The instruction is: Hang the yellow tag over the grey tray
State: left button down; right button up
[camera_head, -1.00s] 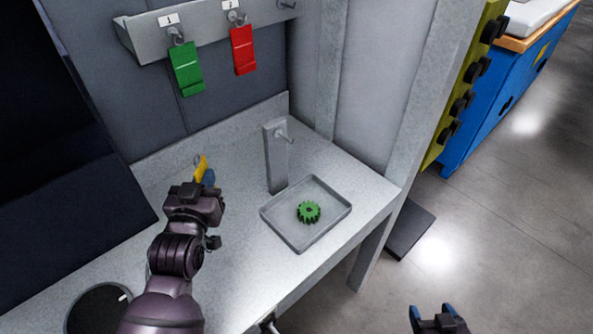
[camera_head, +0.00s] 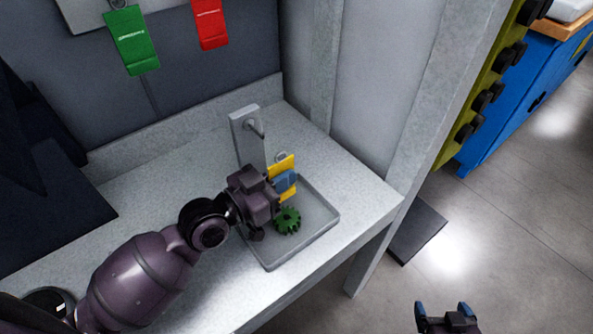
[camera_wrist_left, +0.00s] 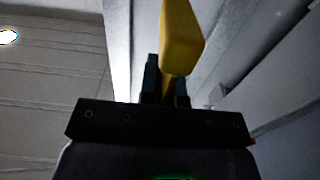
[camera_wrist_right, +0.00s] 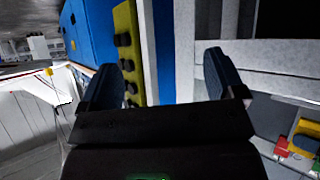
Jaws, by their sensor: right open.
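My left gripper (camera_head: 284,181) is shut on the yellow tag (camera_head: 282,167), which stands upright with a small ring at its top. The tag also shows between the fingers in the left wrist view (camera_wrist_left: 181,38). In the head view the tag appears over the grey tray (camera_head: 322,237), just right of the grey post's hook (camera_head: 256,129) and a little lower. The ring is apart from the hook in the picture. A green gear (camera_head: 287,220) lies in the tray. My right gripper (camera_head: 447,308) is open and empty, low over the floor; its spread fingers show in the right wrist view (camera_wrist_right: 168,75).
A green tag (camera_head: 133,42) and a red tag (camera_head: 210,25) hang on the back wall rack. The bench's right leg and frame bound the right side. The bench left of the post is clear.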

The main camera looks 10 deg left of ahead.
pick_arm(q)
jog(key=shift+w+a+f+b, duration=0.2)
jog(key=shift+w+a+b, duration=0.4)
jog(key=shift+a+b, duration=0.15)
jog(key=shift+w+a+r+b, duration=0.2)
jog(key=shift+w+a+b, duration=0.25)
jog(key=shift+w+a, duration=0.55)
pick_arm(e)
jog(key=f, duration=0.2)
jog(key=shift+s+a+f, duration=0.15)
jog(key=shift+s+f, duration=0.05)
jog(key=shift+f, duration=0.15)
pick_arm(q)
jog(key=shift+w+a, duration=0.1)
jog(key=shift+w, duration=0.05)
pick_arm(e)
jog(key=shift+s+f, duration=0.25)
jog(key=shift+s, duration=0.1)
pick_arm(q)
jog(key=shift+w+a, duration=0.3)
pick_arm(e)
jog(key=shift+w+r, duration=0.15)
jog(key=shift+w, duration=0.05)
pick_arm(q)
jog(key=c, duration=1.1)
grip_release()
pick_arm(e)
jog(key=shift+s, duration=0.25)
